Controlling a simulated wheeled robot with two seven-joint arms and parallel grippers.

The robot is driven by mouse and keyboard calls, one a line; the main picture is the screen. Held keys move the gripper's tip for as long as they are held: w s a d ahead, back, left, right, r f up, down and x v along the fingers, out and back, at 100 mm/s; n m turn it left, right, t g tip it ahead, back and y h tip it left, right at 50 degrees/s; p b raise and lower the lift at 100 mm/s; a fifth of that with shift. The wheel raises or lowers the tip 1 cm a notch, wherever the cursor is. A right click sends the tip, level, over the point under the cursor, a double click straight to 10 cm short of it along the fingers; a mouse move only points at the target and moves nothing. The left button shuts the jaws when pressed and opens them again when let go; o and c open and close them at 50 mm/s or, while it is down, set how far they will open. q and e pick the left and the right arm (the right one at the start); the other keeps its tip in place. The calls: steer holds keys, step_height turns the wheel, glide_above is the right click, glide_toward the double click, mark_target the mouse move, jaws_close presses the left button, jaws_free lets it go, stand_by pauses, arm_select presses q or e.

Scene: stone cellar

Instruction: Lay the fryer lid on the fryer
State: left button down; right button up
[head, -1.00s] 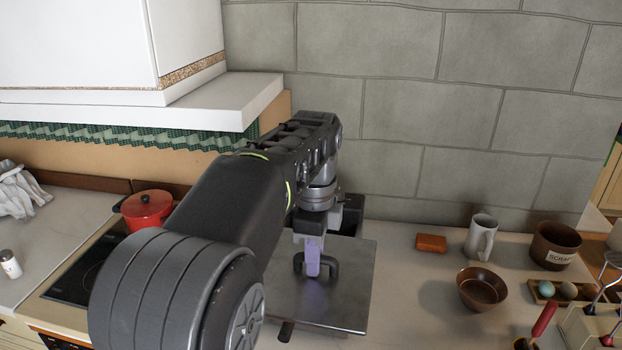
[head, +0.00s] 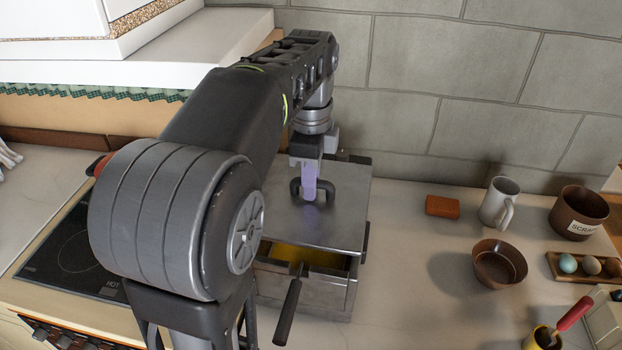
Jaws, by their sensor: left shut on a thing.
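The fryer lid (head: 335,219) is a flat grey metal plate with a dark loop handle. My left gripper (head: 309,192) is shut on that handle from above. The fryer (head: 330,300) is a grey metal box below the lid, with yellow contents showing through a gap along its front. A dark basket handle (head: 287,312) sticks out at the front. The lid covers most of the fryer's top; whether it touches the rim at the back cannot be told. My left arm hides the fryer's left side. My right gripper is not in view.
A cooktop (head: 75,255) lies at left. To the right stand an orange-brown block (head: 442,206), a white mug (head: 497,203), a brown bowl (head: 499,264), a scraps pot (head: 578,212) and an egg holder (head: 588,268). The stone wall is close behind.

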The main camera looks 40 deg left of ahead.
arm_select(q)
step_height(320, 180, down, 6)
steer(key=shift+f, duration=0.15)
stand_by(0.6)
steer(key=c, duration=1.3)
jaws_free()
